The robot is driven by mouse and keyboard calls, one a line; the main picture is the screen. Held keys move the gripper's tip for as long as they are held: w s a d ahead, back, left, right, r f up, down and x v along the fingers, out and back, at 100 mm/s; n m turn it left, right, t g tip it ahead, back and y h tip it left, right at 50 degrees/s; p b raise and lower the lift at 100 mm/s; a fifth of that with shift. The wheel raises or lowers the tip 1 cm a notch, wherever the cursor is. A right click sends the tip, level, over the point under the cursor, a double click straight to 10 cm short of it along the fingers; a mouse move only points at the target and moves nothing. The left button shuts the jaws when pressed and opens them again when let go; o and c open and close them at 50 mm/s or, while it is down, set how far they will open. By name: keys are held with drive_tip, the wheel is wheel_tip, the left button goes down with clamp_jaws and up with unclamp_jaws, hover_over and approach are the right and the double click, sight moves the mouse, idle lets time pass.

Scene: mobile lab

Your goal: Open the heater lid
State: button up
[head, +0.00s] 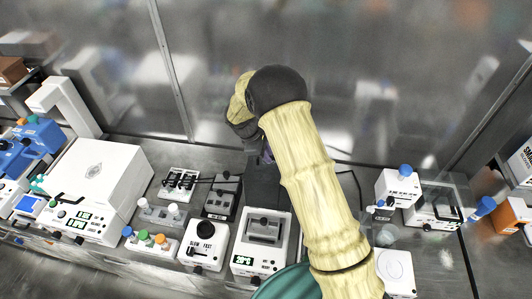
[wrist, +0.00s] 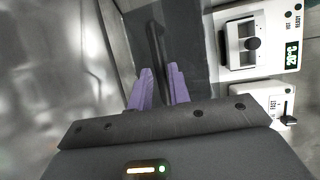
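The heater (head: 244,244) is a white box with a green temperature display at the front middle of the bench. It also shows at the upper right of the wrist view (wrist: 230,70). Its grey top, with a dark fitting, is exposed. A dark grey panel (head: 262,187), seemingly its lid swung back, lies directly behind it and shows beside it in the wrist view (wrist: 187,40). A black bar (wrist: 156,45), seemingly the lid's handle, runs along the panel. My gripper's purple fingers (wrist: 162,88) are apart on either side of the bar's near end; contact cannot be told.
A white device with a black knob (head: 203,244) stands left of the heater. Dark and white small devices stand behind it. A large white machine (head: 92,185) is farther left. A metal wall (head: 225,100) rises close behind. My arm hides the bench right of the heater.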

clamp_jaws()
drive_tip(key=shift+s, duration=0.15)
drive_tip(key=shift+s+a+t+b, duration=0.25)
drive_tip(key=shift+s+t+b, duration=0.2)
drive_tip(key=shift+b, duration=0.65)
drive_tip(key=s+b, duration=0.1)
drive_tip(key=s+t+b, duration=0.1)
drive_tip(key=b, duration=0.1)
drive_tip(key=s+a+b, duration=0.1)
drive_tip(key=shift+s+r+b, duration=0.25)
drive_tip(key=shift+r+b, duration=0.15)
drive_tip(key=s, duration=0.1)
drive_tip(key=s+b, duration=0.1)
drive_tip(key=shift+s+a+r, duration=0.15)
drive_tip(key=shift+s+r, duration=0.2)
drive_tip(key=shift+s, duration=0.05)
